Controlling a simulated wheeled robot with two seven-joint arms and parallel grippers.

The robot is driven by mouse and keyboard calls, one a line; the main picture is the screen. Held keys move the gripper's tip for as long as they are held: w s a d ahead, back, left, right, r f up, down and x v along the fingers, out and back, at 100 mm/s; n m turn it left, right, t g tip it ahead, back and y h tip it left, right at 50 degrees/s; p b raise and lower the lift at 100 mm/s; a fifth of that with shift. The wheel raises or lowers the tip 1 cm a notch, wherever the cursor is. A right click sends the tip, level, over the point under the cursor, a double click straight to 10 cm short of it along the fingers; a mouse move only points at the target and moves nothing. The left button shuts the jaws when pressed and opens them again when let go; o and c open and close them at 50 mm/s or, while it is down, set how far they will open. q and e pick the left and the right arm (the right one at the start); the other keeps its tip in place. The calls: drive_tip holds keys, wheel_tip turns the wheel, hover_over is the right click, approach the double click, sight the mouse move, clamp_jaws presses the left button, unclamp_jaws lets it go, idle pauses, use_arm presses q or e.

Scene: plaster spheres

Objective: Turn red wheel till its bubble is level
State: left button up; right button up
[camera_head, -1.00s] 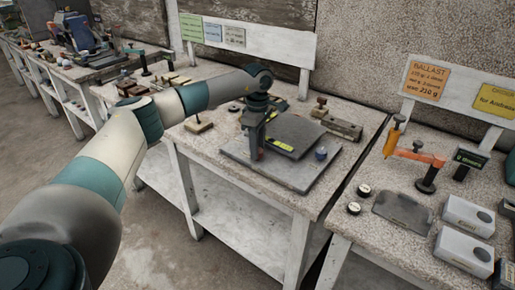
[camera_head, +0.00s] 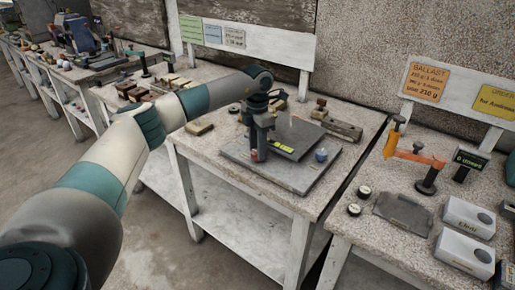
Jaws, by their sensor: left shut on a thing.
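A grey levelling plate (camera_head: 292,176) lies on the middle table, with a raised dark slab on it. My left gripper (camera_head: 257,157) points straight down at the plate's left part. It is shut on the red wheel (camera_head: 254,156), of which only a small red patch shows between the fingers. A yellow-green bubble vial (camera_head: 284,149) lies on the slab, just right of the gripper; its bubble is too small to read. A blue wheel (camera_head: 321,155) stands at the plate's right corner, apart from the gripper. My right gripper is out of view.
A wooden and metal block (camera_head: 336,124) lies behind the plate.

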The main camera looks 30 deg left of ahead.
use_arm(q)
drive_tip(key=n, duration=0.4)
drive_tip(key=shift+r+n, duration=0.15)
drive_tip(key=shift+n, duration=0.65)
drive_tip(key=n, duration=0.2)
drive_tip(key=shift+a+n+p, duration=0.1)
drive_tip(key=shift+n+p, duration=0.3)
drive_tip(key=n, duration=0.3)
drive_tip(key=shift+n+p, duration=0.35)
drive_tip(key=shift+n, duration=0.55)
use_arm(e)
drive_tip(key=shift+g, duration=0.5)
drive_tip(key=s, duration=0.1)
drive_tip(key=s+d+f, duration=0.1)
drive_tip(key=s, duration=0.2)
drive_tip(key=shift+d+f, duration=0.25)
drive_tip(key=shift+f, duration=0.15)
use_arm(q)
drive_tip(key=shift+n, duration=0.3)
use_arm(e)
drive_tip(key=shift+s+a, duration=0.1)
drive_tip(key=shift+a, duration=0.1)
use_arm(q)
drive_tip(key=o, duration=0.8)
drive_tip(key=shift+c, duration=0.2)
